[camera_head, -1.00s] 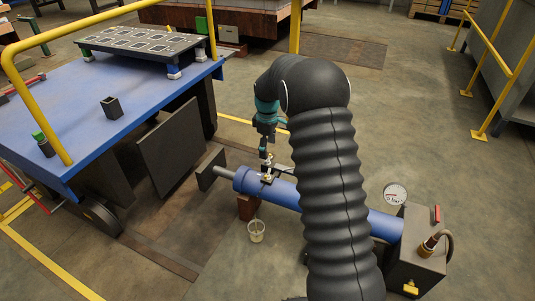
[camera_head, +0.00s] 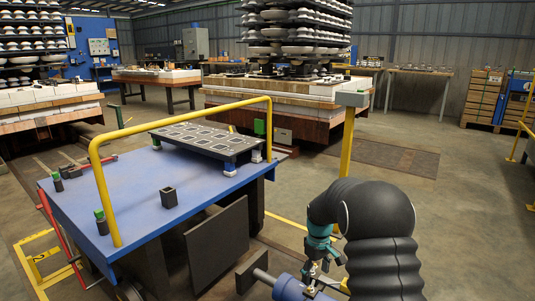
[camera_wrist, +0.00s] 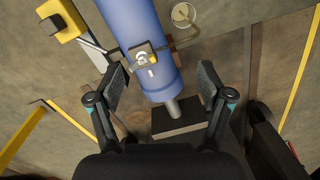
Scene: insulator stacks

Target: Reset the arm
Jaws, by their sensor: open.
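My arm, in a black ribbed sleeve, shows at the lower right of the head view. My gripper (camera_wrist: 160,90) is open in the wrist view, its two black fingers spread apart with nothing between them held. Below it is a blue cylinder (camera_wrist: 125,25) with a rod at its end and a small brass and metal fitting (camera_wrist: 145,58) on top. In the head view the cylinder's blue end (camera_head: 290,288) shows at the bottom edge, and the fingertips are hard to make out there.
A blue cart (camera_head: 130,200) with a yellow rail (camera_head: 180,122) stands left of my arm, bearing a slotted rack (camera_head: 205,139) and a small black square cup (camera_head: 168,197). A yellow post (camera_head: 347,140) stands behind my arm. A small pail (camera_wrist: 184,14) is on the floor beside the cylinder. Open floor lies to the right.

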